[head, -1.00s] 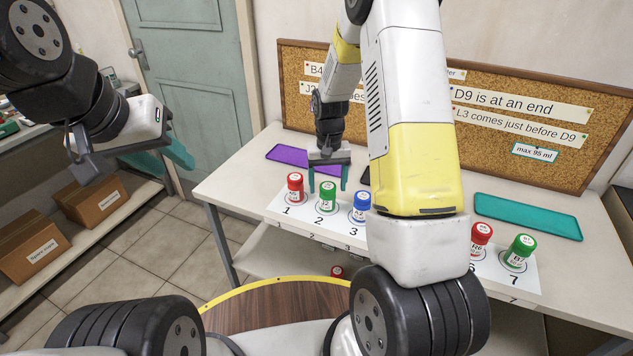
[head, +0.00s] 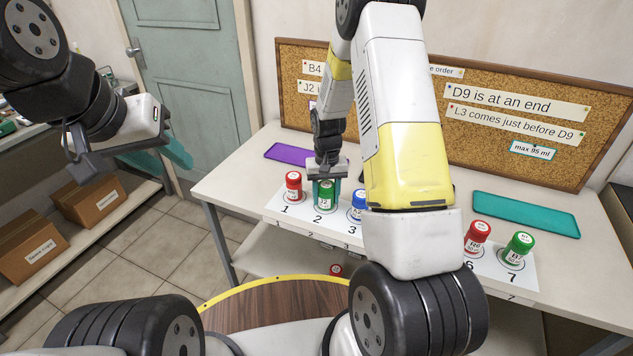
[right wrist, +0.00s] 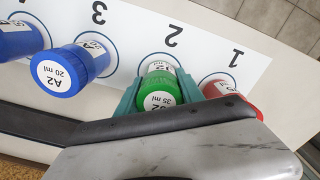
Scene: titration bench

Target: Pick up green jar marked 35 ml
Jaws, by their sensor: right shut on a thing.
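The green jar marked 35 ml (head: 325,196) stands upright at spot 2 on the numbered white strip. Its green lid with the 35 ml label (right wrist: 157,96) shows in the right wrist view. My right gripper (head: 327,190) is around this jar from above, with its teal fingers (right wrist: 155,92) shut on the jar's two sides. My left gripper (head: 160,152) hangs at the left, away from the bench, with its teal fingers apart and nothing between them.
A red jar (head: 293,186) at spot 1 and a blue jar (head: 358,205) at spot 3 stand close on either side. A red jar (head: 476,238) and a green jar (head: 517,250) stand at 6 and 7. Purple (head: 290,154) and teal (head: 527,213) trays lie behind.

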